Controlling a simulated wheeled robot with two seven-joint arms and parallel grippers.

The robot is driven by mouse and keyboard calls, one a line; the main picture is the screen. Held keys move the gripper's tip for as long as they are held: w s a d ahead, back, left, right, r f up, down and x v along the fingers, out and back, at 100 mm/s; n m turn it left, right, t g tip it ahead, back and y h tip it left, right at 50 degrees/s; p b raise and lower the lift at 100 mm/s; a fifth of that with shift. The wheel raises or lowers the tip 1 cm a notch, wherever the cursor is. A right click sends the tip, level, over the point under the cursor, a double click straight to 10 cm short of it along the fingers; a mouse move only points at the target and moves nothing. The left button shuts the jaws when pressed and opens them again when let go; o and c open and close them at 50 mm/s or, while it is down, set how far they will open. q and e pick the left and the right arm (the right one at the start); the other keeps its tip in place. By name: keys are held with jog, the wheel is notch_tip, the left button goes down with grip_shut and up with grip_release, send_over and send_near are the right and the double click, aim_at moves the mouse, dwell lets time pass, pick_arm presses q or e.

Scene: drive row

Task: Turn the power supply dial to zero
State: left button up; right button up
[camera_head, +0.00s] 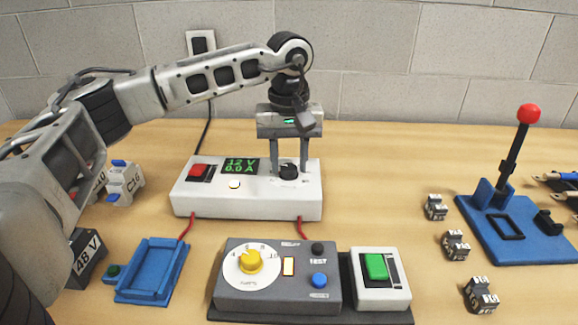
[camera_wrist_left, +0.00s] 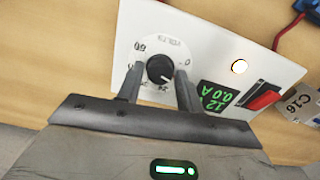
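The white power supply (camera_head: 245,207) stands on the table at the centre of the head view. Its display (camera_head: 240,165) reads 12 V and 0.0 A. Its black dial (camera_head: 289,172) is at the right of its top; in the left wrist view the dial (camera_wrist_left: 160,69) sits on a round white scale marked VOLTS. My left gripper (camera_head: 290,172) points down over the dial, its two fingers apart on either side of it. In the left wrist view the fingers (camera_wrist_left: 158,80) show gaps to the dial. My right gripper is not in view.
A grey test box with a yellow knob (camera_head: 250,262) and a green switch box (camera_head: 377,267) stand in front. A blue tray (camera_head: 152,270) is at front left. A blue lever stand (camera_head: 515,228) and several small blocks (camera_head: 455,245) are at right.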

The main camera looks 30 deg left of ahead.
pick_arm(q)
jog(key=c, duration=0.4)
jog(key=shift+o, duration=0.4)
jog(key=n, duration=0.2)
jog(key=shift+n, duration=0.4)
jog(key=n+p, duration=0.1)
jog(key=n, duration=0.4)
jog(key=o, duration=0.4)
jog(key=shift+n, duration=0.6)
jog(key=o, duration=1.3)
jog(key=shift+r, duration=0.15)
